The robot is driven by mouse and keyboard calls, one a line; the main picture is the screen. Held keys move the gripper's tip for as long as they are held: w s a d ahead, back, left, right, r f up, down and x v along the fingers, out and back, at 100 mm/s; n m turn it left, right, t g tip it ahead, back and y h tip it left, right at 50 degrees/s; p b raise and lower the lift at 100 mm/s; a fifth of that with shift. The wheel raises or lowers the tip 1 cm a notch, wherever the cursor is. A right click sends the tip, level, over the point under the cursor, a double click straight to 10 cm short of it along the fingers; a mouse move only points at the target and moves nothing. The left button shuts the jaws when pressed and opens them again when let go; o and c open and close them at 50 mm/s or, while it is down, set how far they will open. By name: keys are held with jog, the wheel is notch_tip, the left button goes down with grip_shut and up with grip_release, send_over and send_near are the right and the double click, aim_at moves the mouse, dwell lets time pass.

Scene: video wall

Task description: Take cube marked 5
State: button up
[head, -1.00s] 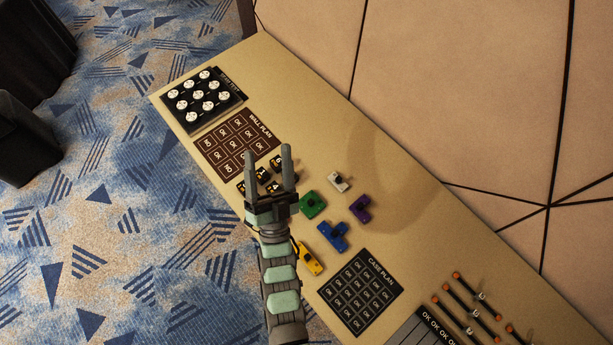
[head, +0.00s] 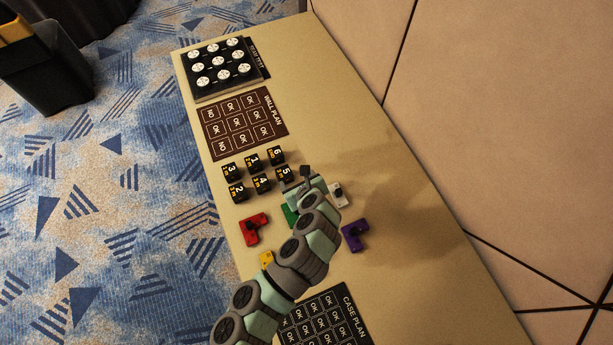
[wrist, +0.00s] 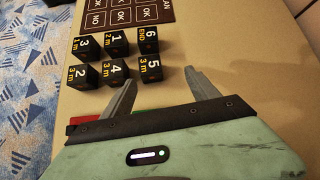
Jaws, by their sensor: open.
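The cube marked 5 (head: 284,174) is black with a white number and stands at the right end of the near row of black cubes. In the wrist view the cube marked 5 (wrist: 151,69) lies ahead of my gripper (wrist: 164,80), between the lines of the two fingers and nearer the left one. The fingers are apart with nothing held. The cube marked 4 (wrist: 113,74) is left of it and the cube marked 6 (wrist: 148,40) is behind it. In the head view my gripper (head: 305,175) is just right of the cube marked 5, partly hidden by my wrist.
Cubes marked 1 (head: 253,158), 2 (head: 237,191) and 3 (head: 231,171) complete the group. Behind is the brown wall plan board (head: 242,124). Red (head: 255,229), purple (head: 355,236) and white (head: 338,201) pieces lie near my arm. The table right of the cubes is clear.

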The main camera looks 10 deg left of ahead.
aim_at(286, 175)
jog(key=shift+m+g+y, duration=0.3)
jog(key=shift+g, duration=0.1)
jog(key=shift+s+a+b+x, duration=0.1)
jog(key=shift+s+x, duration=0.05)
jog(key=shift+x, duration=1.7)
jog(key=shift+s+a+b+x, duration=0.15)
jog(key=shift+s+x, duration=0.05)
jog(key=shift+x, duration=1.6)
jog(key=shift+s+a+b+x, duration=0.1)
jog(key=shift+s+x, duration=0.05)
jog(key=shift+x, duration=1.7)
jog(key=shift+f, duration=0.1)
jog(key=c, duration=1.5)
